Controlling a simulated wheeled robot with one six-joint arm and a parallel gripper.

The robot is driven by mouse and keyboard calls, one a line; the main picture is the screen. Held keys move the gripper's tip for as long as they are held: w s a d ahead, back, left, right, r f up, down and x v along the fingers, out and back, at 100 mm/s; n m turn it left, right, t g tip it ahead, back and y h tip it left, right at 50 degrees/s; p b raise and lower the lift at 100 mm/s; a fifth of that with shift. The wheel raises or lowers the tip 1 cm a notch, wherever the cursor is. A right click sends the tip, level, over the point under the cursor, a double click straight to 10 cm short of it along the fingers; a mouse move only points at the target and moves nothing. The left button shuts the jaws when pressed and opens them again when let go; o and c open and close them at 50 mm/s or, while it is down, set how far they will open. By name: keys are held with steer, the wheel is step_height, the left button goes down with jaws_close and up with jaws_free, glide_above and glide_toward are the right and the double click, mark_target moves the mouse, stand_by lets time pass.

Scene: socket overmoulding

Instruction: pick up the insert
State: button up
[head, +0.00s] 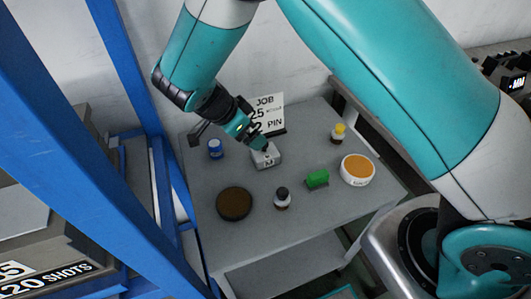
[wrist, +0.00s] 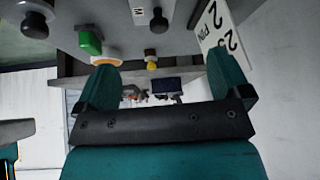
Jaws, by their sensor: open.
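No part on the grey cart is plainly marked as the insert. A small light grey block (head: 266,157) marked "M" with a black knob stands near the cart's back, below the job card. A green block (head: 317,179) lies to the right on the cart. I cannot tell whether the fingers touch anything.
The cart top (head: 300,222) also holds a blue jar (head: 215,149), a brown disc (head: 235,204), a black-capped bottle (head: 282,198), a yellow-capped bottle (head: 338,134) and an orange-topped white tub (head: 357,169). The job card (head: 265,104) stands behind. A blue rack post (head: 97,150) rises at left.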

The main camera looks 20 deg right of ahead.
mark_target(257, 154)
steer(key=x, duration=0.4)
steer(key=shift+d+f, duration=0.1)
steer(key=shift+d, duration=0.05)
steer(key=x, duration=0.1)
steer(key=p+x, duration=0.1)
steer(key=x, duration=0.1)
steer(key=p+x, duration=0.1)
steer(key=x, duration=0.1)
steer(key=shift+s+f, duration=0.2)
steer(key=shift+s, duration=0.05)
steer(key=shift+c, duration=0.3)
jaws_close()
steer(key=shift+r, duration=0.1)
